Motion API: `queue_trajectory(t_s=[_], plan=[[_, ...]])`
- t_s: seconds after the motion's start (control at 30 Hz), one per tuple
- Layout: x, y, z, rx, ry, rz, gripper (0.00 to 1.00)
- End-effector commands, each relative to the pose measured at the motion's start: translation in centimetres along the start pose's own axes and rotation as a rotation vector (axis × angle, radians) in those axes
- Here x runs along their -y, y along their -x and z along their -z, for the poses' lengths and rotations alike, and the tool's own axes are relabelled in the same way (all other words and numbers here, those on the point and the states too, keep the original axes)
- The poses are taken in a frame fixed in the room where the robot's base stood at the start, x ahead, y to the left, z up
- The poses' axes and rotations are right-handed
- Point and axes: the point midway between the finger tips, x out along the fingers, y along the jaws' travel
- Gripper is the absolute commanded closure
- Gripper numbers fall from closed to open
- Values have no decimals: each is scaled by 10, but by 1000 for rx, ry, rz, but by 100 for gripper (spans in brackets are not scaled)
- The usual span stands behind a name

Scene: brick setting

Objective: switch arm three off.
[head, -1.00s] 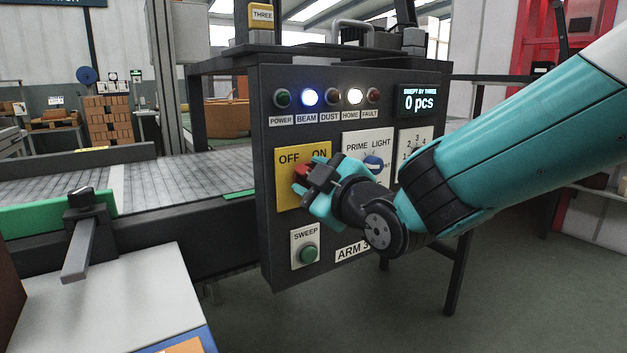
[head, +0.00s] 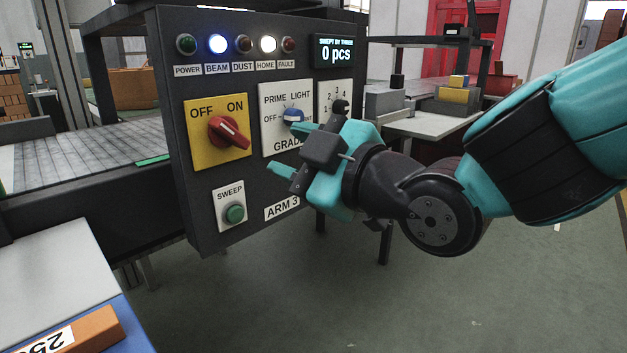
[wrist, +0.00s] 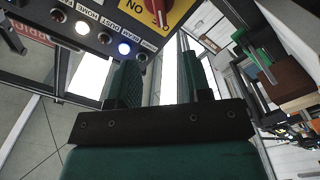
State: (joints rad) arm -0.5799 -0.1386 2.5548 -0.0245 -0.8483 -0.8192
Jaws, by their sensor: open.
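The ARM 3 panel (head: 200,190) is a dark upright board. On its yellow plate (head: 205,155), marked OFF and ON, is a red rotary switch (head: 230,134). Its handle slants from upper left, on the OFF side, to lower right. Part of the red switch also shows at the top of the wrist view (wrist: 157,10). My gripper (head: 294,148) is open and empty, right of the red switch and apart from it, in front of the grade plate. The POWER lamp (head: 186,43) is dark green; BEAM (head: 218,44) and HOME (head: 268,44) are lit.
A numbered dial (head: 340,105) is partly behind my gripper. A green SWEEP button (head: 235,213) is below the switch. The display (head: 335,51) reads 0 pcs. A conveyor (head: 85,150) runs left.

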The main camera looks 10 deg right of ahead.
Motion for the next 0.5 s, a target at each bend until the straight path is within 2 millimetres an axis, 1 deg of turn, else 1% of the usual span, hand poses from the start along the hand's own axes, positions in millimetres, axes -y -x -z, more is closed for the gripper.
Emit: queue_trajectory(t_s=[0.03, 0.2, 0.33, 0.5], plan=[[4, 6, -4, -4, 0, -5, 55], [2, 22, -2, -2, 0, -3, 55], [1, 28, -1, -1, 0, -1, 55], [0, 29, 0, 2, 0, 1, 55]])
